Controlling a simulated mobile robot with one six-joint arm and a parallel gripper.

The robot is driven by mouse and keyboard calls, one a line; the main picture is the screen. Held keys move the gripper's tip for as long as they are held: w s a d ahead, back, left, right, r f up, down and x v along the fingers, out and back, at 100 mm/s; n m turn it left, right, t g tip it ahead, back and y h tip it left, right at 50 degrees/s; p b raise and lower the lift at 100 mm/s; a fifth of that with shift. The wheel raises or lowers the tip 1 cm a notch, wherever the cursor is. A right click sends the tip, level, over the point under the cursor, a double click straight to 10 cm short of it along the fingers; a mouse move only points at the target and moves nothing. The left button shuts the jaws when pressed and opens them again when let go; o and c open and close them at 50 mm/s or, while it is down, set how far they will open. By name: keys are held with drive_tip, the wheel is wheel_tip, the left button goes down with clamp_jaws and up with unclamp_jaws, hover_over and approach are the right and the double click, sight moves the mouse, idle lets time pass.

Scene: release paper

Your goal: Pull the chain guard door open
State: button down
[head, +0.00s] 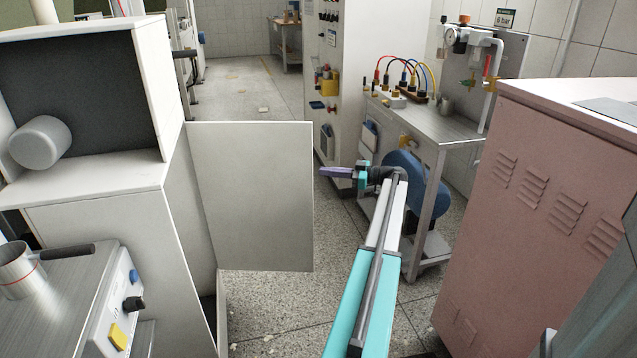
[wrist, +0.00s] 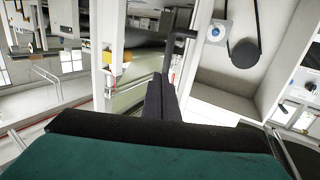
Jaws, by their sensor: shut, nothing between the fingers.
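The chain guard door (head: 252,195) is a plain pale panel. It stands swung out from the white machine at left, with its free edge toward my gripper (head: 322,171). My gripper is shut and empty, its dark fingers pointing left, just right of that edge. In the wrist view, the shut fingers (wrist: 163,85) point toward a dark L-shaped handle (wrist: 175,48) beside a pale upright edge. I cannot tell whether they touch it. To its right, the open guard compartment shows a black loop (wrist: 244,50), apparently the chain. The handle is hidden in the head view.
A steel bench (head: 440,125) with cables and a blue tank (head: 405,180) under it stands behind my arm. A pink vented cabinet (head: 540,190) is at right. A steel unit with a pipe (head: 70,290) is front left. Floor (head: 285,320) is free below the door.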

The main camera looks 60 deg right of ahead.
drive_tip(key=s+a+f+g+h+p, duration=0.5)
drive_tip(key=a+f+g+h+p, duration=0.1)
drive_tip(key=g, duration=0.1)
drive_tip(key=s+a+r+n+g+h+p, duration=0.1)
drive_tip(key=s+a+r+g+h+p, duration=0.1)
drive_tip(key=a+r+p, duration=0.6)
wheel_tip(320, 180, up, 4)
drive_tip(key=p, duration=0.7)
drive_tip(key=shift+s+a+r+g, duration=0.15)
drive_tip(key=shift+s+a+g, duration=0.15)
drive_tip(key=shift+g, duration=0.1)
drive_tip(key=shift+w, duration=0.1)
drive_tip(key=p, duration=0.2)
approach(309, 194)
wheel_tip(309, 194, down, 3)
drive_tip(key=a, duration=0.3)
drive_tip(key=shift+w+d+p, duration=0.35)
drive_tip(key=shift+w+d, duration=0.25)
drive_tip(key=shift+d, duration=0.35)
drive_tip(key=shift+w+d+p, duration=0.3)
drive_tip(key=shift+w+d, duration=0.35)
drive_tip(key=shift+d, duration=0.3)
